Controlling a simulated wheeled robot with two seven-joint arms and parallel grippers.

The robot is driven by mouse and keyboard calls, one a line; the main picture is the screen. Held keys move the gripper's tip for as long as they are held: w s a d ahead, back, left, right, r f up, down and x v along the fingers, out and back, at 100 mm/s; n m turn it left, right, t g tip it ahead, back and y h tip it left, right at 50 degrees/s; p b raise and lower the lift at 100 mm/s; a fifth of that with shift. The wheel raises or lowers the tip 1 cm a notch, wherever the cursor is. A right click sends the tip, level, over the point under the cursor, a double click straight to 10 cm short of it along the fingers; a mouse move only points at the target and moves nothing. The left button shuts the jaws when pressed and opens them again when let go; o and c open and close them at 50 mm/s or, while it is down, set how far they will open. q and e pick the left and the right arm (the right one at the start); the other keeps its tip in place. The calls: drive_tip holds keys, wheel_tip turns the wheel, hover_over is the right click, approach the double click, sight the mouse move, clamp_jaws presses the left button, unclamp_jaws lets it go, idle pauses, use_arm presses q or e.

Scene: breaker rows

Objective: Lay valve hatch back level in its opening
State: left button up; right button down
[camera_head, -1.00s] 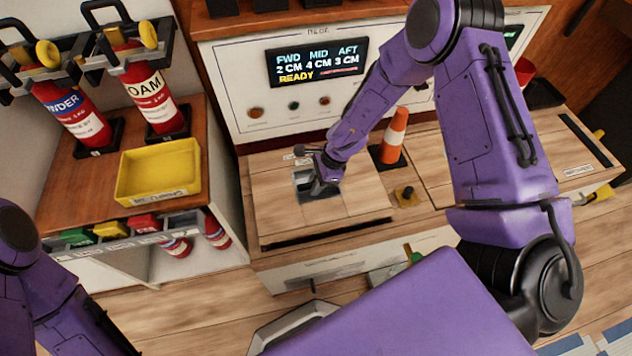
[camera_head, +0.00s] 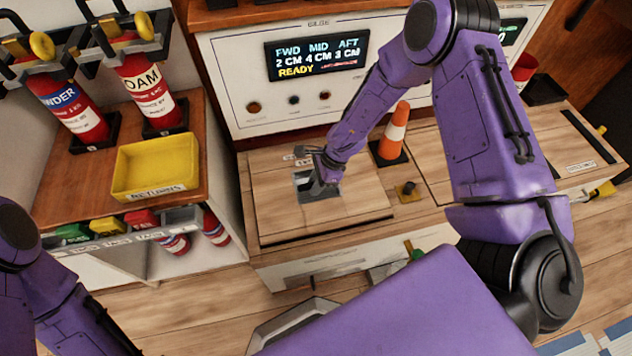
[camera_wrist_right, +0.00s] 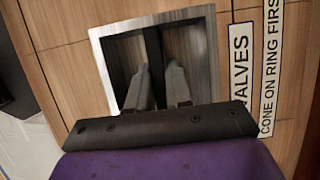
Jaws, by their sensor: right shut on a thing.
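The valve hatch (camera_head: 352,203) is a wood-plank panel with a square metal pull recess (camera_head: 303,184) set in it. It lies over its opening in the wooden bench top, with a thin dark line along its front edge; I cannot tell whether it is fully level. My right gripper (camera_head: 322,180) reaches into the recess. In the right wrist view, its fingers (camera_wrist_right: 160,88) stand inside the metal frame (camera_wrist_right: 205,45) around a dark bar (camera_wrist_right: 153,50), shut on it. A "VALVES" label (camera_wrist_right: 241,65) is beside the recess. My left gripper is out of view.
An orange and white cone (camera_head: 394,130) stands on a black base behind the hatch. A small yellow fixture with a dark knob (camera_head: 407,191) sits right of it. A yellow tray (camera_head: 155,168) and extinguishers (camera_head: 150,90) are on the left shelf. A display panel (camera_head: 316,54) stands behind.

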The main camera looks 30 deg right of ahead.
drive_tip(key=shift+f+b, duration=0.65)
drive_tip(key=shift+f, duration=0.45)
drive_tip(key=c, duration=1)
unclamp_jaws()
drive_tip(key=shift+o, duration=0.2)
drive_tip(key=p+v, duration=0.3)
drive_tip(key=v, duration=0.6)
drive_tip(key=shift+r, duration=0.3)
drive_tip(key=shift+s+d+r+p, duration=0.1)
drive_tip(key=shift+d+r+p, duration=0.2)
drive_tip(key=shift+r, duration=0.1)
